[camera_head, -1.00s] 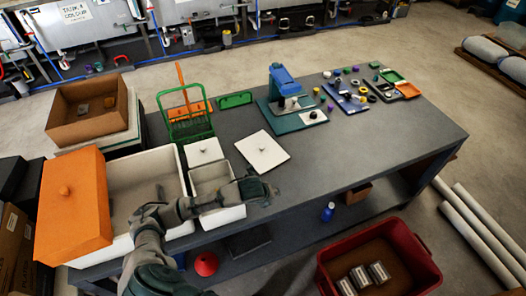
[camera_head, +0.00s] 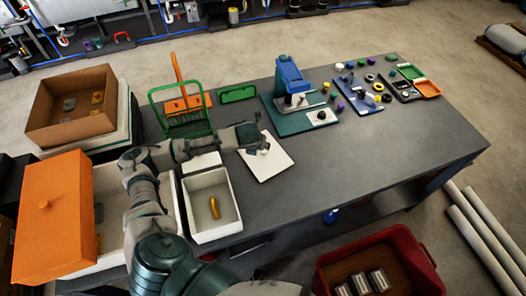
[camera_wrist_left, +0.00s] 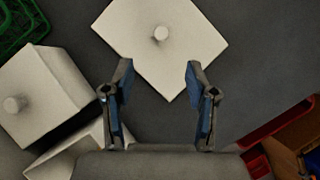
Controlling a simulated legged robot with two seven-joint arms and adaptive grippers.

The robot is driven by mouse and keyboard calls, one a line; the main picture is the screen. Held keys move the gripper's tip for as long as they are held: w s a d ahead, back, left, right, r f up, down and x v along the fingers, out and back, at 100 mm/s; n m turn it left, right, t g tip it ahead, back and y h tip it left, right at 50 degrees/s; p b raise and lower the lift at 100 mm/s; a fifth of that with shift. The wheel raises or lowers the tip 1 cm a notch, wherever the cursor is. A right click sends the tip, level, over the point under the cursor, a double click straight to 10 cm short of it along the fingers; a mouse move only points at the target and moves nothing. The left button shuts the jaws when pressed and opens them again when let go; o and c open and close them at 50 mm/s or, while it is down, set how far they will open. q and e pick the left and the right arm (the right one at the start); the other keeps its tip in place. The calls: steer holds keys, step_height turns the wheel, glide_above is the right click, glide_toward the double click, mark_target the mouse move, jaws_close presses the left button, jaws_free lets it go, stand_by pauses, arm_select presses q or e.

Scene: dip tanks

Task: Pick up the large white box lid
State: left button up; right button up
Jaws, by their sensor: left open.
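The large white box lid (camera_head: 275,166) is a flat white square with a small round knob, lying on the dark table right of the white boxes. In the left wrist view the lid (camera_wrist_left: 172,76) is at the top, with its knob (camera_wrist_left: 160,34) centred beyond the fingertips. My left gripper (camera_head: 258,138) is over the lid's far part in the head view and partly hides it. In the left wrist view the gripper (camera_wrist_left: 159,72) is open and empty, its fingers apart on either side of the knob's line. My right gripper is not in view.
A smaller white lid (camera_head: 203,161) is left of the large one. In front of it an open white box (camera_head: 190,210) holds a yellow object (camera_head: 214,208). A green wire basket (camera_head: 182,112) stands behind. A blue press (camera_head: 290,80) stands to the right. The table's right front is clear.

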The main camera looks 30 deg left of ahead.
mark_target(264, 152)
arm_select(q)
steer(key=x, duration=0.2)
steer(key=d+x, duration=0.1)
steer(key=x, duration=0.4)
steer(key=shift+w+d+f, duration=0.1)
steer(key=shift+d+f, duration=0.05)
steer(key=shift+w+a+f, duration=0.25)
steer(key=shift+a+f, duration=0.05)
steer(key=shift+f, duration=0.25)
steer(key=shift+w+a+f, duration=0.2)
steer(key=shift+a+f, duration=0.15)
steer(key=shift+f, duration=0.15)
steer(key=x, duration=0.4)
steer(key=shift+s+a+f, duration=0.1)
steer(key=shift+s+a, duration=0.05)
steer(key=shift+s, duration=0.15)
steer(key=shift+w+f, duration=0.2)
steer(key=shift+d+r, duration=0.1)
steer(key=shift+d, duration=0.35)
steer(key=shift+c, duration=0.5)
steer(key=c, duration=0.8)
jaws_close()
steer(key=shift+a, duration=0.3)
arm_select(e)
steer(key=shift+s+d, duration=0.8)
